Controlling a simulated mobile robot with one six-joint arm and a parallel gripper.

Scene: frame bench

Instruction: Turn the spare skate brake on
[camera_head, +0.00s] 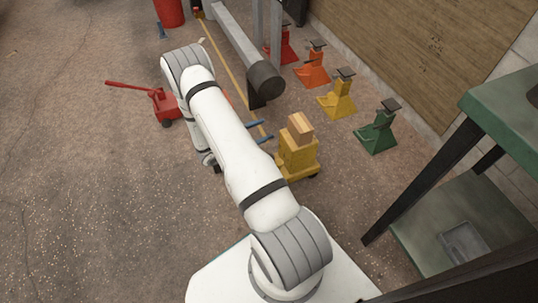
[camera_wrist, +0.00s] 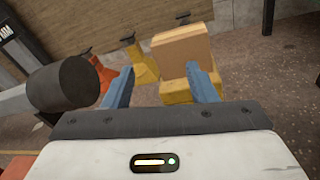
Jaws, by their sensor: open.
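A yellow block-like skate (camera_head: 297,167) stands on the floor right of my forearm, with a dark wheel at its lower right and wooden blocks (camera_head: 300,128) stacked on top. In the wrist view the yellow body (camera_wrist: 176,92) and the wooden block (camera_wrist: 183,50) show beyond and between my fingers, toward the right one. My gripper (camera_head: 267,130) is open, its blue fingers just left of the skate; they also show in the wrist view (camera_wrist: 160,70). Nothing is held. I cannot make out a brake lever on the skate; my arm hides part of its left side.
A dark-ended round beam (camera_head: 265,82) lies just beyond my gripper. Orange (camera_head: 313,68), yellow (camera_head: 338,98) and green (camera_head: 377,130) jack stands line the wall. A red floor jack (camera_head: 165,103) is at left. A green bench (camera_head: 505,110) stands right. The left floor is free.

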